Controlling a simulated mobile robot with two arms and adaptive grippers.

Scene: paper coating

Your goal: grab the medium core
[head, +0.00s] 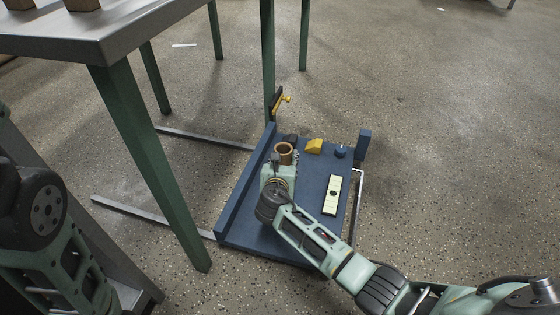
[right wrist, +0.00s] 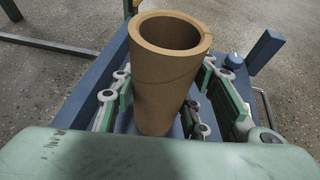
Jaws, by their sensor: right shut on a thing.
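A brown hollow cardboard core (head: 285,149) stands upright over the blue tray (head: 312,185) in the head view. The core (right wrist: 170,80) fills the middle of the right wrist view, its open end up. My right gripper (right wrist: 172,103) is shut on it, with fingers on both sides of its body. In the head view my right gripper (head: 277,172) hides the core's lower part. I cannot tell whether its bottom touches the tray. My left gripper is out of view; only part of that arm shows at the left.
A blue post (head: 364,144) rises at the tray's back right corner. A metal table (head: 100,35) with green legs stands at the left, bearing brown blocks.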

